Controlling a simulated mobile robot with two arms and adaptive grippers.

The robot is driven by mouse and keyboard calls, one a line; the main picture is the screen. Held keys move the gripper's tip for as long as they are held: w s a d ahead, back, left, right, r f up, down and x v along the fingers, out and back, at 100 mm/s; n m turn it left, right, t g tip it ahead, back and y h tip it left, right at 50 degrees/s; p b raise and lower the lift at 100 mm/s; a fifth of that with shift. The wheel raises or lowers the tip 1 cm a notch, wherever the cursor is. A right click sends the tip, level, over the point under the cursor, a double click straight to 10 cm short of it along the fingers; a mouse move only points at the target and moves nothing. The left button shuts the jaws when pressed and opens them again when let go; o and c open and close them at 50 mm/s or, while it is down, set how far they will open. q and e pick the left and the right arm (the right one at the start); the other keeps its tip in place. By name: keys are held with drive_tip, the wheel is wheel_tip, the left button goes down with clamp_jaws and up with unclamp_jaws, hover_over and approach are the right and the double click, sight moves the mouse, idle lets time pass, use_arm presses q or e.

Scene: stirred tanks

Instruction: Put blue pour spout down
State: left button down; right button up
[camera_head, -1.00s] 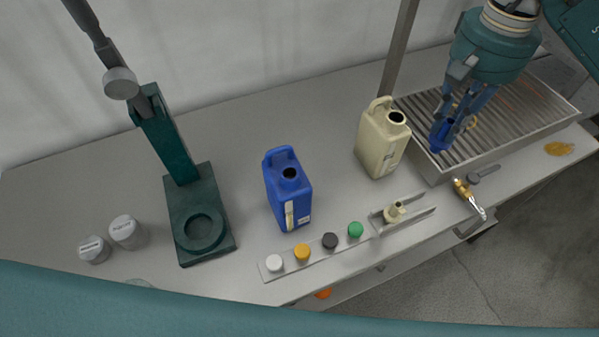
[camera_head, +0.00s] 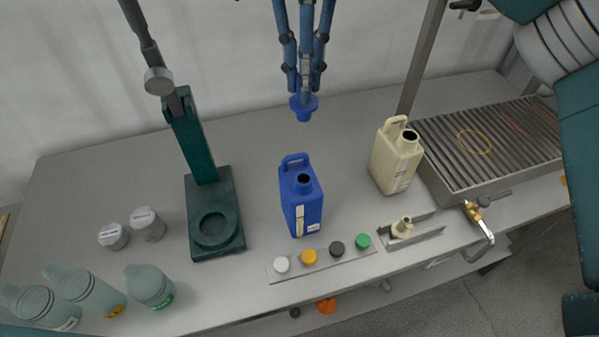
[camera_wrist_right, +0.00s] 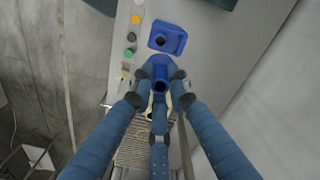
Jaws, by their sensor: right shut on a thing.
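The blue pour spout (camera_head: 304,106) is held in my right gripper (camera_head: 304,88), narrow end down. It hangs in the air, apart from the blue canister (camera_head: 302,208), which stands upright with its neck open. In the right wrist view the spout (camera_wrist_right: 160,67) sits between the fingers of my right gripper (camera_wrist_right: 158,86), and the blue canister (camera_wrist_right: 168,38) shows just beyond it. A metal spout holder (camera_head: 428,233) at the bench's front edge carries a cream spout (camera_head: 402,228); its right part looks empty. My left gripper is out of view.
A cream canister (camera_head: 397,160) stands upright right of the blue one. A grated drip tray (camera_head: 500,140) and a brass tap (camera_head: 476,212) lie further right. A cap strip (camera_head: 325,260), dark green stand (camera_head: 216,243) and several jars occupy the front and left.

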wheel_tip(320, 180, down, 18)
drive_tip(key=p, duration=0.5)
drive_tip(key=shift+w+r, duration=0.1)
drive_tip(key=shift+r, duration=0.05)
drive_tip(key=shift+d, duration=0.1)
drive_tip(key=shift+f+b, duration=0.5)
drive_tip(key=shift+b, duration=0.05)
drive_tip(key=o, duration=0.8)
drive_tip(key=shift+o, duration=0.2)
